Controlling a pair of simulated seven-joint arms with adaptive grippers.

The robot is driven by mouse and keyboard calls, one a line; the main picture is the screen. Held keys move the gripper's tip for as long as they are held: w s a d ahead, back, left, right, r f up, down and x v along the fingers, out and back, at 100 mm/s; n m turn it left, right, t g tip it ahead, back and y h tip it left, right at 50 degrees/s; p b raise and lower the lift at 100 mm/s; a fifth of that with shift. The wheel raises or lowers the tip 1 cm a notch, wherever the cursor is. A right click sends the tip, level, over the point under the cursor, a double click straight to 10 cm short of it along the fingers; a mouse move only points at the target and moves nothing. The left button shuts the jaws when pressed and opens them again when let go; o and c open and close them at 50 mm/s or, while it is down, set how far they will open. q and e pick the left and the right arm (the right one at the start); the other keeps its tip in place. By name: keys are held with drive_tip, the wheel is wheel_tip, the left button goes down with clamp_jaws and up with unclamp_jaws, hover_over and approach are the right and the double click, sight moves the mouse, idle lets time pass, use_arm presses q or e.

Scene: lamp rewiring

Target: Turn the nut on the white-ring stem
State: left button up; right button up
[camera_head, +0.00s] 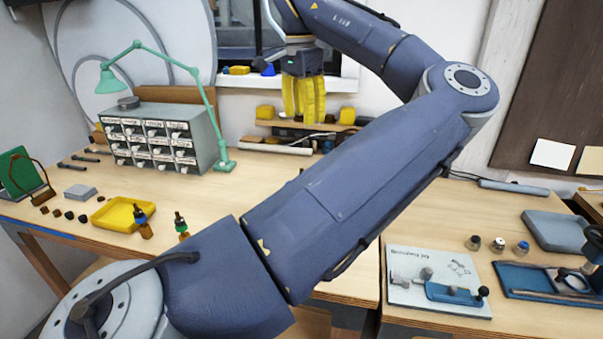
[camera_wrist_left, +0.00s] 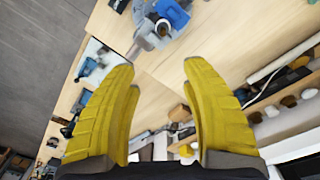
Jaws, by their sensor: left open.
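My left gripper (camera_head: 304,120) hangs with its yellow fingers pointing down near the back of the bench, below the window. In the left wrist view its two fingers (camera_wrist_left: 158,64) are wide apart with nothing between them. A blue and grey device (camera_wrist_left: 172,14) with a round grey part stands on the bench beyond the fingertips, cut off by the top edge of that view. I cannot make out a white-ring stem or its nut there. In the head view, my own arm covers the middle of the bench. My right gripper is not in view.
A drawer cabinet (camera_head: 152,137), a green lamp (camera_head: 225,164) and a yellow tray (camera_head: 118,214) are on the left. Two upright pieces, one blue-ringed (camera_head: 141,221) and one green-ringed (camera_head: 182,226), stand nearby. A white board (camera_head: 405,290) and small round pieces (camera_head: 498,244) are on the right.

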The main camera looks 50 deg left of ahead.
sight(301, 169)
use_arm(q)
drive_tip(key=f+n, duration=0.3)
drive_tip(key=f, duration=0.2)
drive_tip(key=f+n, duration=0.3)
drive_tip(key=f, duration=0.3)
drive_tip(key=f+n, duration=0.3)
drive_tip(key=f, duration=0.3)
drive_tip(key=shift+s+a+f+g, duration=0.15)
drive_tip(key=shift+a+f+g, duration=0.05)
drive_tip(key=shift+a+g, duration=0.1)
drive_tip(key=shift+c, duration=0.3)
clamp_jaws()
idle(0.3)
